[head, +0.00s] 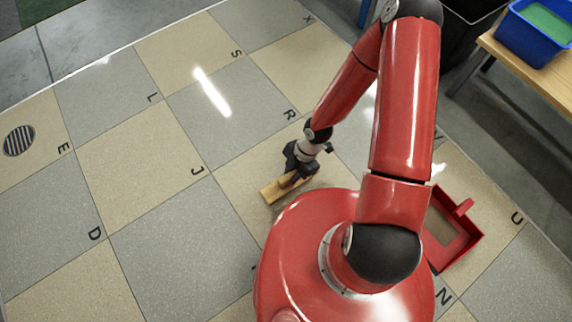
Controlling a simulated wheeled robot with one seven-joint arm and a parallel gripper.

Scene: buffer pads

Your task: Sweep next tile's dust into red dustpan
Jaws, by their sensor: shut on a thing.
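My gripper (298,172) is low over the tiled floor, just left of the middle of my arm. It is shut on a wooden brush (275,192), whose light-brown block sticks out to the lower left on a beige tile. The bristles and any dust under it cannot be made out. The red dustpan (462,246) lies on the floor at the right, partly hidden behind my arm and base. Its inside shows a greyish-brown surface; whether that is dust I cannot tell. My arm and base hide much of the floor between brush and dustpan.
Grey and beige tiles (150,170) carry letters such as J, R, S and U. A round striped drain (18,141) is at the far left. A wooden table (525,75) with a blue bin (535,35) stands at the upper right. The left floor is clear.

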